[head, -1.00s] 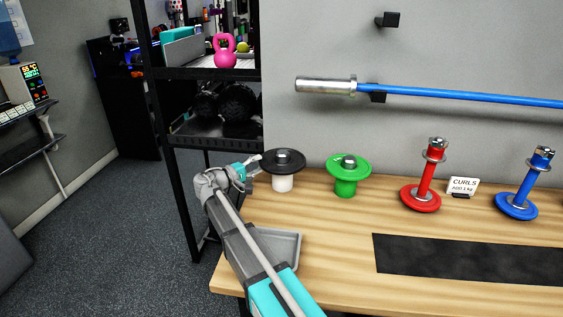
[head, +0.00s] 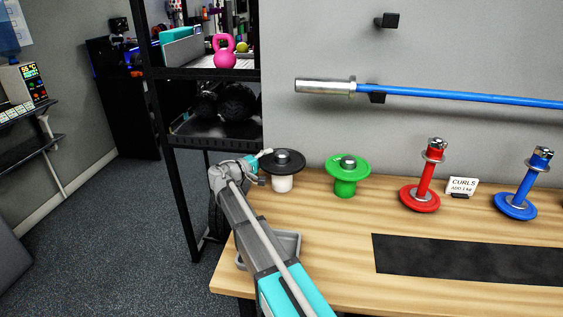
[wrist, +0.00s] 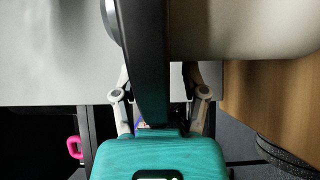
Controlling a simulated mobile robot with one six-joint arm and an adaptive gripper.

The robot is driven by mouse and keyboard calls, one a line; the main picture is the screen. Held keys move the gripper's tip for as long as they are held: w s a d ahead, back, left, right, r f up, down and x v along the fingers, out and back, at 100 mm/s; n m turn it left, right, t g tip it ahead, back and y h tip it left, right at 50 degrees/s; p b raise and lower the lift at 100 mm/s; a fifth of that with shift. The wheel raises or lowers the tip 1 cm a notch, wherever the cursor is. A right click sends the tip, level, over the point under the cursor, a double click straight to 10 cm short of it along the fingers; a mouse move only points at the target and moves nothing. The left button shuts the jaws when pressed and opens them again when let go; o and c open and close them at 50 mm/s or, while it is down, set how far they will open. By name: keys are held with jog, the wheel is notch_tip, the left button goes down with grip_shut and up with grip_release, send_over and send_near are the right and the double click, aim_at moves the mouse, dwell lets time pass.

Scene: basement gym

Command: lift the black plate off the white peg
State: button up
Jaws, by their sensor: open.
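The black plate (head: 283,158) sits level on top of the white peg (head: 282,183), on the left end of the wooden bench, with a grey knob (head: 283,155) at its centre. My gripper (head: 262,166) is at the plate's left rim. In the wrist view the scene is turned sideways: the black plate (wrist: 145,50) shows edge-on, its rim between the two spread fingers of my gripper (wrist: 162,92). The white peg (wrist: 245,25) is to its right there. The fingertips are partly hidden, and I cannot tell whether either touches the plate.
A green peg with a green plate (head: 348,170) stands close on the right. Red (head: 424,180) and blue (head: 526,185) stands and a CURLS card (head: 462,187) are farther right. A grey tray (head: 290,241) lies in front, partly behind my arm. A black shelf rack (head: 180,190) stands left.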

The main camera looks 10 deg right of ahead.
dwell(0.5)
grip_shut()
